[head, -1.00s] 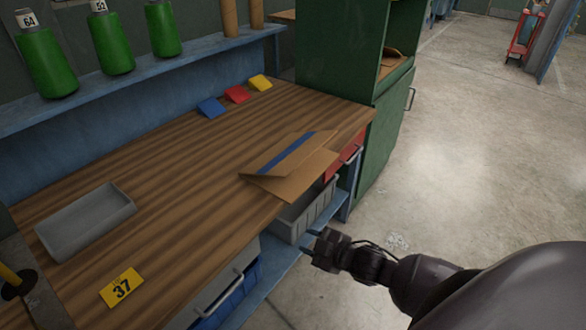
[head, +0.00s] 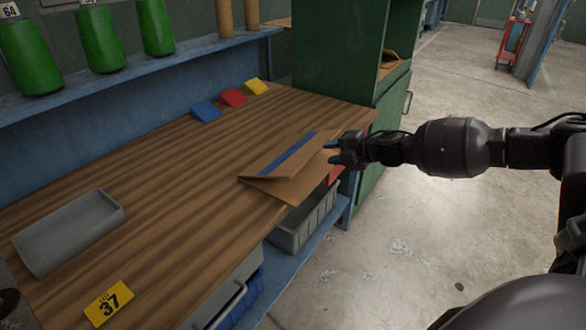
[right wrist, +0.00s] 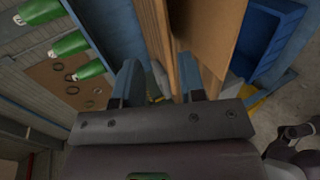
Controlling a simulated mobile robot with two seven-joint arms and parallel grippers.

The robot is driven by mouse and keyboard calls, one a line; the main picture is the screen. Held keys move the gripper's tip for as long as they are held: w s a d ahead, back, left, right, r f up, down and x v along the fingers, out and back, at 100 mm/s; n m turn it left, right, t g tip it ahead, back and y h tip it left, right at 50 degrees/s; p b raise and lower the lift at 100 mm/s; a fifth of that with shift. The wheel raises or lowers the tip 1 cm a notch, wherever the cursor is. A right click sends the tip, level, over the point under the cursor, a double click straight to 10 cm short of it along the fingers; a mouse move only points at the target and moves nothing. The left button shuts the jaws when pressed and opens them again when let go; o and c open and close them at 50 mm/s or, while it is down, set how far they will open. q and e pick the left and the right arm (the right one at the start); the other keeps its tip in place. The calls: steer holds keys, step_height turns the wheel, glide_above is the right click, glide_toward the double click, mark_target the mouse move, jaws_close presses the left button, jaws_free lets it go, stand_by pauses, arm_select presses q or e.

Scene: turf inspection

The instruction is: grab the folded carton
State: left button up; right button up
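The folded carton (head: 270,176) is a flat brown piece with a dark blue stripe. It lies on the wooden workbench at its front right, its near corner reaching over the edge. My right gripper (head: 334,152) is open, its two fingers pointing left at the carton's right end. In the right wrist view its fingers (right wrist: 160,85) are apart, with a brown panel of the carton (right wrist: 215,30) ahead, by the right-hand finger. I cannot tell whether any carton lies between the fingers. My left gripper is not in view.
A grey tray (head: 68,233) and a yellow 37 tag (head: 109,303) are on the bench (head: 170,190). Blue, red and yellow pieces (head: 232,98) lie at the back. A grey bin (head: 305,222) sits below the edge. A green cabinet (head: 335,60) stands behind the carton.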

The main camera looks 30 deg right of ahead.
mark_target(304, 155)
steer(key=b+x, duration=0.1)
steer(key=x, duration=0.3)
steer(key=shift+f, duration=0.15)
steer(key=x, duration=0.3)
steer(key=b+x, duration=0.1)
steer(key=x, duration=0.1)
steer(key=shift+w+a+f, duration=0.15)
steer(key=shift+a+f, duration=0.1)
steer(key=shift+f, duration=0.15)
steer(key=shift+w+a+b, duration=0.1)
steer(key=shift+w+b, duration=0.1)
steer(key=shift+b, duration=0.1)
jaws_close()
